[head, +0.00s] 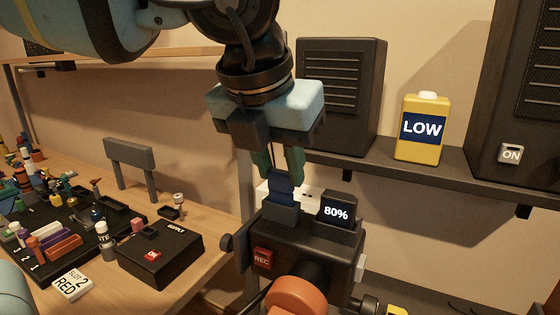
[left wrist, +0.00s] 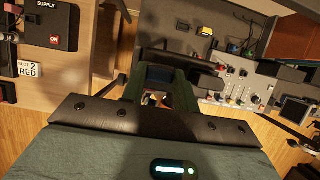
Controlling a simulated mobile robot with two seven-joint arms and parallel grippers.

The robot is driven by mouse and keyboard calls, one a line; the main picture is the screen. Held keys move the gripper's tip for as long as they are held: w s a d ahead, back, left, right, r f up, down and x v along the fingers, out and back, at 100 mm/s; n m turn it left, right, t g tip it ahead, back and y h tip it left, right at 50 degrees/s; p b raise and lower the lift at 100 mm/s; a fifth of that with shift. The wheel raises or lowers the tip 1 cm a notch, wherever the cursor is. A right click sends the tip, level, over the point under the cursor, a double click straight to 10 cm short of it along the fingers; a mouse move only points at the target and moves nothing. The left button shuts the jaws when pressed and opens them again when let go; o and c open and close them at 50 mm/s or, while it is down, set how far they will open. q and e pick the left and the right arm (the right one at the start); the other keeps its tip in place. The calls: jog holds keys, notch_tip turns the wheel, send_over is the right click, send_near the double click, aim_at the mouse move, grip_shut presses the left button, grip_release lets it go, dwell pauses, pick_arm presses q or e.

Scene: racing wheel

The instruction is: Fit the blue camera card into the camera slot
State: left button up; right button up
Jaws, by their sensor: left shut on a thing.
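The blue camera card (head: 281,188) is upright below my left gripper (head: 279,172), which is shut on its top. The card's lower end meets the raised camera slot (head: 281,212) on top of the black camera (head: 300,238). How deep the card sits in the slot is hard to tell. The camera has a red REC button (head: 263,258), an orange front part (head: 295,296) and an 80% display (head: 337,211). My right gripper is not in view.
A shelf behind holds a yellow LOW bottle (head: 422,130) and dark speaker-like boxes (head: 340,85). At left, a wooden table (head: 205,212) carries a black SUPPLY box (head: 160,252), a SLOT 2 RED block (head: 72,284) and a tray of several coloured pieces.

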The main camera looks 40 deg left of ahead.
aim_at(281, 171)
pick_arm(q)
jog(key=shift+f, duration=0.35)
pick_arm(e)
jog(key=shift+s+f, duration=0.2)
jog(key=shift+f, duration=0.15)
pick_arm(q)
jog(key=o, duration=1)
jog(key=shift+r, duration=0.1)
jog(key=v, duration=0.3)
jog(key=shift+r, duration=0.25)
jog(key=v, duration=0.4)
jog(key=shift+s, duration=0.15)
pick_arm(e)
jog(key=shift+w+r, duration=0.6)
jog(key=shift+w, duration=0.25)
